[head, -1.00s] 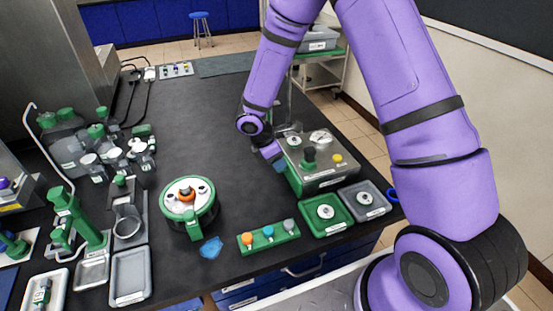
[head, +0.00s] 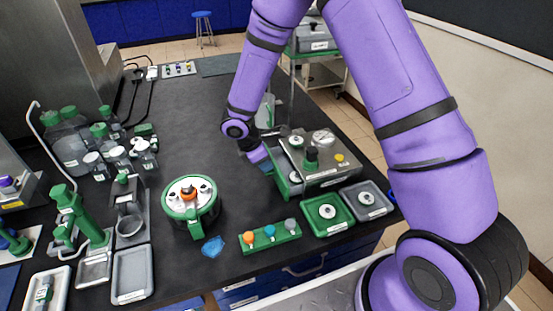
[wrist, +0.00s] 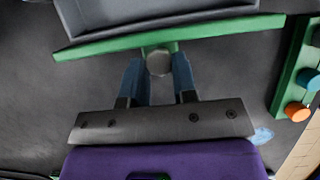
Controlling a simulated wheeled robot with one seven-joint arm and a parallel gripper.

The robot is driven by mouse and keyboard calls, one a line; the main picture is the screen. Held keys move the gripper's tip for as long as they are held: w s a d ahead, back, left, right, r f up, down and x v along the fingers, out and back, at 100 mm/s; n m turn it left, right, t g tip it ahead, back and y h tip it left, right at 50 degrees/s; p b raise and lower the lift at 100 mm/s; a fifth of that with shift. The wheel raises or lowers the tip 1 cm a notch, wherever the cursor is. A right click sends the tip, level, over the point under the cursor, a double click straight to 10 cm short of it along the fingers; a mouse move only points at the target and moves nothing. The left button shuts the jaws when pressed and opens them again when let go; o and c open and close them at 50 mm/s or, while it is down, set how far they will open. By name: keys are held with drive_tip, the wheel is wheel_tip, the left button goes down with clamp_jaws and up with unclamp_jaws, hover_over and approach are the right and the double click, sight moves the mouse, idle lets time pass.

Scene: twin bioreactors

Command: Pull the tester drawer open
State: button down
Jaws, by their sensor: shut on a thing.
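The tester (head: 325,178) is a metal-topped box with green trim at the right of the bench in the head view. Its drawer sticks out on the left side, with a green front (head: 281,182) standing apart from the tester body. In the wrist view the green drawer front (wrist: 100,45) crosses the top, with the grey drawer body (wrist: 150,12) behind it. My gripper (wrist: 158,68) has its two blue fingers shut on the round grey knob (wrist: 159,62) of the drawer front. In the head view my gripper (head: 266,167) is partly hidden by my arm.
A green-and-white round device (head: 190,200) stands left of the drawer, with bare bench between. A green strip with coloured knobs (head: 270,236), a green tray (head: 327,214) and a grey tray (head: 366,199) lie in front of the tester.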

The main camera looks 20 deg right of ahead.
drive_tip(key=a, duration=0.6)
drive_tip(key=shift+a, duration=0.25)
drive_tip(key=c, duration=0.9)
unclamp_jaws()
drive_tip(key=v, duration=1.1)
drive_tip(key=shift+f, duration=0.1)
